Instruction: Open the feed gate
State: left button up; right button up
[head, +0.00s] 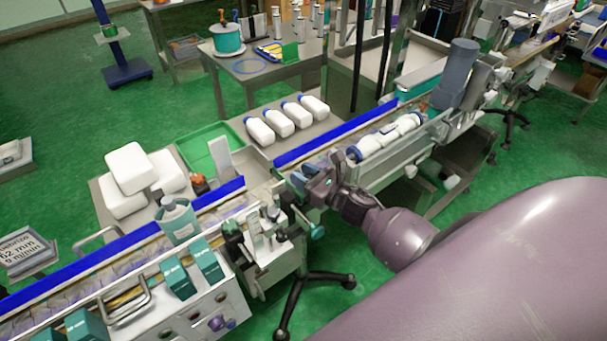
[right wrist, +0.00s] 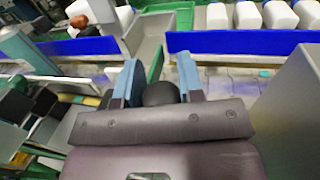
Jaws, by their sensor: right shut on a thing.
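My right gripper (head: 308,178) reaches in from the right in the head view, low over the conveyor near the gap in its blue side rail. In the right wrist view its two blue-padded fingers (right wrist: 160,85) are closed on a round black knob (right wrist: 161,93). I take this knob to be the feed gate's handle; most of the gate behind it is hidden by the fingers and palm. A pale upright panel (head: 219,156) stands at the rail gap and may belong to the gate. My left gripper is not in view.
The conveyor with its blue rail (head: 120,242) runs diagonally across the head view. A teal-labelled container (head: 178,220) stands on it at the left. Several white bottles (head: 285,118) lie behind on a table.

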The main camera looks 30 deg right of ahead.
grip_shut()
jog(key=s, duration=0.8)
jog(key=shift+s+d+b, duration=0.35)
jog(key=shift+s, duration=0.05)
jog(key=o, duration=1)
grip_release()
jog(key=shift+c, duration=0.2)
jog(key=b+v, duration=0.2)
jog(key=v, duration=0.8)
jog(key=shift+s+d, duration=0.15)
jog(key=shift+s, duration=0.2)
